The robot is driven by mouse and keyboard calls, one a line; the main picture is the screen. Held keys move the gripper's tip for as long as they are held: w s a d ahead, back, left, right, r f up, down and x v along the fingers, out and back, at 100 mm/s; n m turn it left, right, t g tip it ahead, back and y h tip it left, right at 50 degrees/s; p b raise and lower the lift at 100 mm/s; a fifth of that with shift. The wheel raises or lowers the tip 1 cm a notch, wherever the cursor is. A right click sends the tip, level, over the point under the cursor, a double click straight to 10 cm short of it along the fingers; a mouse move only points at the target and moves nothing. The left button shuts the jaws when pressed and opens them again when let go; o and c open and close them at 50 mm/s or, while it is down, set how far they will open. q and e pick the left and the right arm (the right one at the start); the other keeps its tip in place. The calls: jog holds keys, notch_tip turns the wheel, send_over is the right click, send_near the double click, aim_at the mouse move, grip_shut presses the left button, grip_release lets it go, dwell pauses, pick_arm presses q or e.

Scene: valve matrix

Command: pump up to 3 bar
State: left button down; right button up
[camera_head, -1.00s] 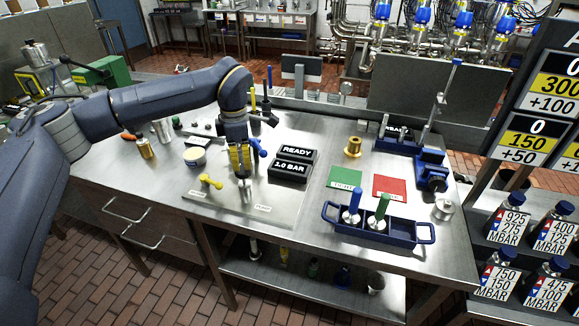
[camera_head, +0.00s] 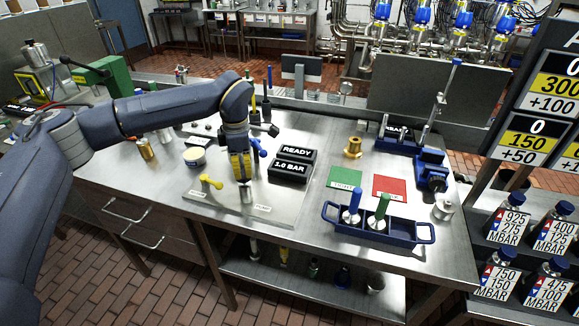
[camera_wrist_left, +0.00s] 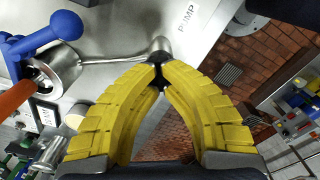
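The bench panel (camera_head: 225,212) holds a small silver upright part (camera_head: 246,196) near a white label that reads PUMP in the left wrist view (camera_wrist_left: 187,18). My left gripper (camera_head: 242,180) points down right above this silver part. Its yellow fingers meet at the tips in the left wrist view (camera_wrist_left: 158,72), with nothing visible held between them. Just beyond the tips is a rounded silver end (camera_wrist_left: 160,47) of a thin metal lever; whether they touch is unclear. A black display (camera_head: 290,169) reads 1.0 BAR, and another (camera_head: 297,150) reads READY. My right gripper is not in view.
A yellow valve handle (camera_head: 210,181) and a blue handle (camera_head: 259,147) stand close to the gripper. Green (camera_head: 345,177) and red (camera_head: 390,187) squares lie to the right. A blue tray (camera_head: 415,232) holds blue- and green-handled tools. A blue vise (camera_head: 432,175) stands at the right.

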pick_arm(q)
jog(key=shift+f, duration=0.55)
jog(key=shift+r, duration=2.05)
jog(key=shift+f, duration=0.15)
jog(key=shift+f, duration=1.9)
jog(key=shift+r, duration=2.05)
jog(key=shift+r, duration=0.1)
